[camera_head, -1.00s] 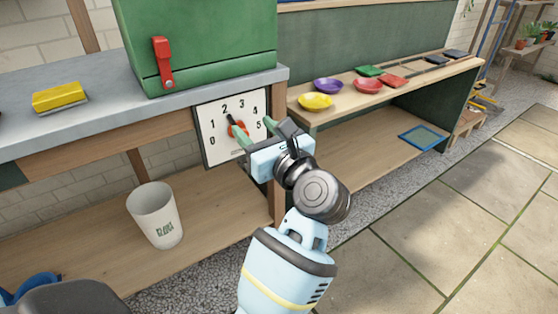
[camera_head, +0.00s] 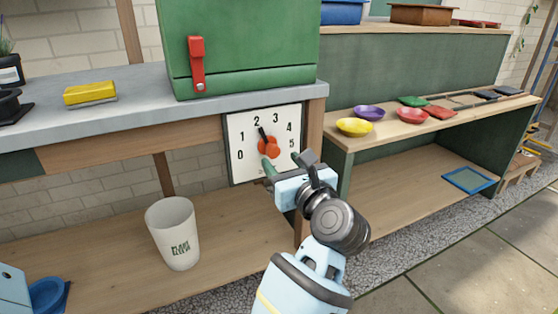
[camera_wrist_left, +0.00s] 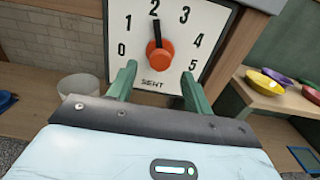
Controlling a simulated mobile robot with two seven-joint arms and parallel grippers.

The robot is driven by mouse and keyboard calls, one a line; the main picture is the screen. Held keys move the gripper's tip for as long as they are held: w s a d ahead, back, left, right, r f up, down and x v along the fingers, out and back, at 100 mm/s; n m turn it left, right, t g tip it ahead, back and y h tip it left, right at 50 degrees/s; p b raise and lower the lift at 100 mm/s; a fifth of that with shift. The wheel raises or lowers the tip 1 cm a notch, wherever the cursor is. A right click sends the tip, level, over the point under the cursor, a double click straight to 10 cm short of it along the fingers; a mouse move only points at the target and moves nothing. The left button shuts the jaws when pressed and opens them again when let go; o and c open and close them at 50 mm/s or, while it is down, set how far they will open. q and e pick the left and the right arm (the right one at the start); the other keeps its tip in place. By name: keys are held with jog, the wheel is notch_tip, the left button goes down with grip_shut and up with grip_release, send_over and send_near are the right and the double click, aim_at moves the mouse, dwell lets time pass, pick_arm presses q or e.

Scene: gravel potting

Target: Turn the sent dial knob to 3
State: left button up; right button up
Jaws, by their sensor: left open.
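The dial (camera_head: 239,166) is a white plate numbered 0 to 5 on the front of the bench. Its orange-red knob (camera_head: 267,148) has a black pointer aimed at about 2. The wrist view also shows the knob (camera_wrist_left: 160,56), with the pointer up at 2 and the word SENT below it. My left gripper (camera_head: 282,164) is open and empty, just below and in front of the knob. In the wrist view its green fingers (camera_wrist_left: 159,74) stand apart below the knob, one toward each side. They do not appear to touch it. My right gripper is not in view.
A green cabinet (camera_head: 240,45) with a red lever (camera_head: 197,65) stands above the dial. A yellow block (camera_head: 90,92) lies on the grey benchtop. A white bin (camera_head: 173,235) stands on the lower shelf. Coloured bowls (camera_head: 354,127) sit on the shelf at right.

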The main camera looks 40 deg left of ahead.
aim_at(275, 154)
pick_arm(q)
jog(key=x, duration=0.2)
jog(key=shift+w+a+b, duration=0.1)
jog(key=shift+a+b, duration=0.2)
jog(key=shift+a, duration=0.05)
jog(key=shift+w+a, duration=0.1)
jog(key=shift+a, duration=0.05)
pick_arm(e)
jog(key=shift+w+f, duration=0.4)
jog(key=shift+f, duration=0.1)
